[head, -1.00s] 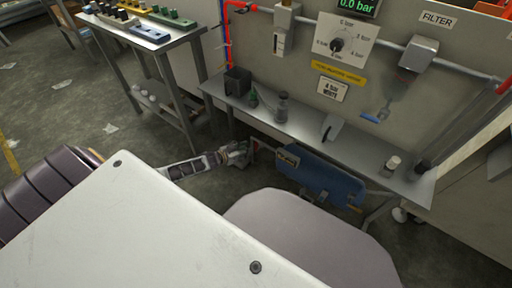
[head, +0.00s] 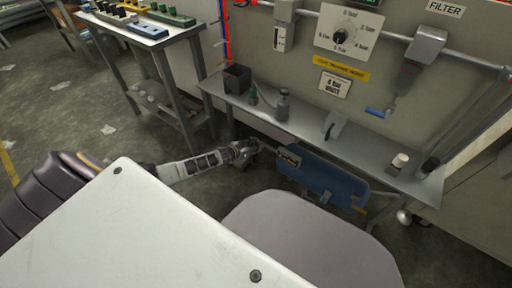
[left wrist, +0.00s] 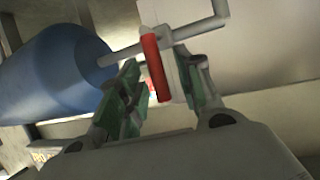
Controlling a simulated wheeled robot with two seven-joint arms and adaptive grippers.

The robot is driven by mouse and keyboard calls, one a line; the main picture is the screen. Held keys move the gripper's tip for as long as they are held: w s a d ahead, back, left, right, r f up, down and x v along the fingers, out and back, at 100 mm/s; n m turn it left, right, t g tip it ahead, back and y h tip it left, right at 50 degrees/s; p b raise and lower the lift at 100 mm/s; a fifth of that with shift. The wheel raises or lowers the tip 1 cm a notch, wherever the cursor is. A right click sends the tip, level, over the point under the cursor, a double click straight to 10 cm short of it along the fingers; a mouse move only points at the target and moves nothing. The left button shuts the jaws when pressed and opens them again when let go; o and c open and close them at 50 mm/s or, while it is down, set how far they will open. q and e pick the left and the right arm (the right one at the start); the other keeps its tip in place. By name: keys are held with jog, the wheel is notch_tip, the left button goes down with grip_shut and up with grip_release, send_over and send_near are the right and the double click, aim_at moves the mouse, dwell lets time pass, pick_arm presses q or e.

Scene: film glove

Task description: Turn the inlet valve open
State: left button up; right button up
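A red valve handle (left wrist: 156,68) stands upright on a pale pipe in the left wrist view, near the end of a blue tank (left wrist: 55,72). My left gripper (left wrist: 160,75) is open, with its green-padded fingers on either side of the handle. The handle sits between the fingers, with a clear gap on the left finger's side; I cannot tell whether the right finger touches. In the head view the left gripper (head: 243,150) is low by the left end of the blue tank (head: 325,182), and the handle cannot be made out there. My right gripper is not in view.
Above the tank is a metal shelf (head: 300,125) with small items. Behind it a wall panel (head: 290,60) carries a dial (head: 343,36), a filter (head: 423,48) and a blue lever (head: 380,112). A side table (head: 150,30) stands at the back left.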

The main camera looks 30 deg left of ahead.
pick_arm(q)
jog(key=shift+w+d, duration=0.1)
jog(key=shift+w, duration=0.15)
grip_shut()
jog(key=shift+f, duration=0.1)
